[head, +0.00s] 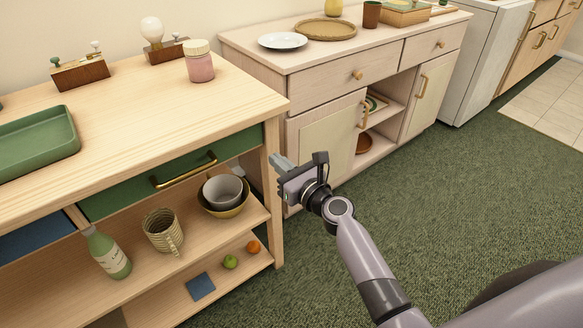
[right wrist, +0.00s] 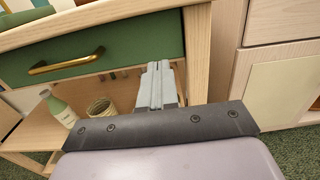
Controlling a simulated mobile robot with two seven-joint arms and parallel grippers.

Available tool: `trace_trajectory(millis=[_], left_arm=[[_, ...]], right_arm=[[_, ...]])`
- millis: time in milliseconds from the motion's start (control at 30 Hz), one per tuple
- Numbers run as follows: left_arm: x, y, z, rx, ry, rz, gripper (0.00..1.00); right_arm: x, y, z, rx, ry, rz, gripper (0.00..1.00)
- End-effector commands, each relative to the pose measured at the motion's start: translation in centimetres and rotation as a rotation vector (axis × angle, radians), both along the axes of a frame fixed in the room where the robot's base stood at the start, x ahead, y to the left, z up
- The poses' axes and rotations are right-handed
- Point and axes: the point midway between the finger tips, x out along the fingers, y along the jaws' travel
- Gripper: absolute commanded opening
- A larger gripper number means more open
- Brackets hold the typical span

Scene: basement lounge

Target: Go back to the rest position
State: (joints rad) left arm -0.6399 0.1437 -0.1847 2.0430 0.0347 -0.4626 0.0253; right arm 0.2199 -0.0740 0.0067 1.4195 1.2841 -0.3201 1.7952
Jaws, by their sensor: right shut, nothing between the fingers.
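My right gripper (head: 281,163) is shut and empty. In the head view it is in front of the right front leg of the wooden table (head: 150,103), at about the height of the green drawer. In the right wrist view the closed fingers (right wrist: 157,85) point toward the table, below and right of the drawer's brass handle (right wrist: 66,62). I cannot tell whether the fingers touch the table. My left gripper is not in view.
The table's shelves hold a green bottle (head: 108,254), a woven mug (head: 163,232) and stacked bowls (head: 223,191). A pale cabinet (head: 321,137) stands to the right, with a white plate (head: 282,41) on top. Green carpet (head: 460,190) is clear at the right.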

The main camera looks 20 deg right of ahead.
Motion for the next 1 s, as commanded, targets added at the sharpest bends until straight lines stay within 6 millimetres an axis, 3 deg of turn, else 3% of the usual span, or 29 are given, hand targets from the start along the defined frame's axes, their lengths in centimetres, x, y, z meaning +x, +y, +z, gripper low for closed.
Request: trace_trajectory(millis=[200, 533, 633, 767, 1000], left_arm=[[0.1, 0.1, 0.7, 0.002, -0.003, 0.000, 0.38], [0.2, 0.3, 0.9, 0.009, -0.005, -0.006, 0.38], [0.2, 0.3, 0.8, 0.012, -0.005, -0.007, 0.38], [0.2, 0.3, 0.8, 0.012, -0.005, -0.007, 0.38], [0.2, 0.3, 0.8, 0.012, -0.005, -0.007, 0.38]], right_arm=[[-2.7, -1.0, 0.0, -0.001, 0.001, -0.002, 0.00], [-3.9, -1.3, -0.1, -0.008, -0.001, 0.000, 0.00], [-4.5, -1.2, -0.9, -0.093, -0.005, 0.006, 0.00], [-6.9, -1.1, -3.3, -0.400, -0.031, 0.039, 0.00], [-14.0, -1.0, -8.7, -1.236, -0.151, 0.218, 0.00]])
